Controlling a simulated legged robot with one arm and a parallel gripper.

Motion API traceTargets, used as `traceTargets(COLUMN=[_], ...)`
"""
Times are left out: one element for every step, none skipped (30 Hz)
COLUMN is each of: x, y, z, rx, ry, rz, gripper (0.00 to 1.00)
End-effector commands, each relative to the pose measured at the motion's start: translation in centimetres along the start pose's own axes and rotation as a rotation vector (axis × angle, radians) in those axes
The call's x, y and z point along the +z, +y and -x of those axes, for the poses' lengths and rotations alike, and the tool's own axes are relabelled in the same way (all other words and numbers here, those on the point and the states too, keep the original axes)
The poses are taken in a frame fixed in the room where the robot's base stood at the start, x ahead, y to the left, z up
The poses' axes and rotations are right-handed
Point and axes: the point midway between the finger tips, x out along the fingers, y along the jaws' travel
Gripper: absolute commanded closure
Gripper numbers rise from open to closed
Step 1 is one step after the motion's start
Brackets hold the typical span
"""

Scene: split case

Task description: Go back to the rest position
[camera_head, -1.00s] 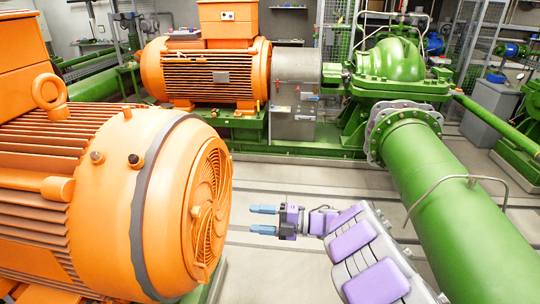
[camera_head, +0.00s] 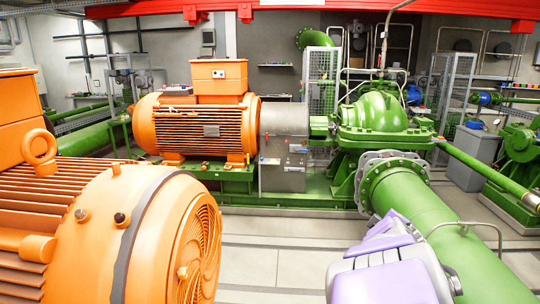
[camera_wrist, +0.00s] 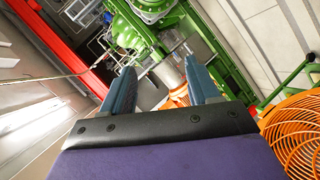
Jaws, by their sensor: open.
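My gripper (camera_wrist: 160,88) shows in the wrist view with its two blue fingers apart and nothing between them. It points toward the green pump and the pipework, which look tilted in that view. Only part of my purple and white arm shows there, at the bottom right, in front of the green pipe (camera_head: 445,228).
A large orange motor (camera_head: 150,225) fills the lower left, close by. Another orange motor (camera_head: 205,128) and a green pump (camera_head: 383,118) stand behind on a green base. A red beam (camera_head: 300,8) crosses the top. The grey floor (camera_head: 262,262) between motor and pipe is clear.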

Motion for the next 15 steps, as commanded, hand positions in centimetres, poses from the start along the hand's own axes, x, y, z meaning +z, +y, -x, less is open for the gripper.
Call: traceTargets(x=[1.8,3.0,4.5,5.7,6.9,8.2,9.1,9.9,10.9,11.5,12.1,12.8,13.3,13.6,14.1], y=[-0.6,-1.2,-2.1,-3.0,-4.2,-5.7,-6.9,-8.2,-10.0,-11.3,-12.7,-14.6,-15.9,-17.1,-18.7], z=[1.7,2.7,4.2,5.3,6.4,8.1,9.4,10.8,12.7,14.1,15.6,17.6,19.2,20.7,22.8], rx=[-0.028,-0.048,-0.080,-0.107,-0.139,-0.183,-0.217,-0.256,-0.308,-0.348,-0.388,-0.447,-0.488,-0.529,-0.585], ry=[-0.069,-0.115,-0.174,-0.221,-0.269,-0.328,-0.370,-0.414,-0.471,-0.510,-0.550,-0.604,-0.644,-0.677,-0.724], rz=[-0.074,-0.119,-0.180,-0.222,-0.263,-0.317,-0.353,-0.389,-0.431,-0.459,-0.484,-0.510,-0.529,-0.544,-0.558], gripper=[0.40,0.40,0.40,0.40,0.40,0.40,0.40,0.40,0.40,0.40,0.40,0.40,0.40,0.40,0.40])
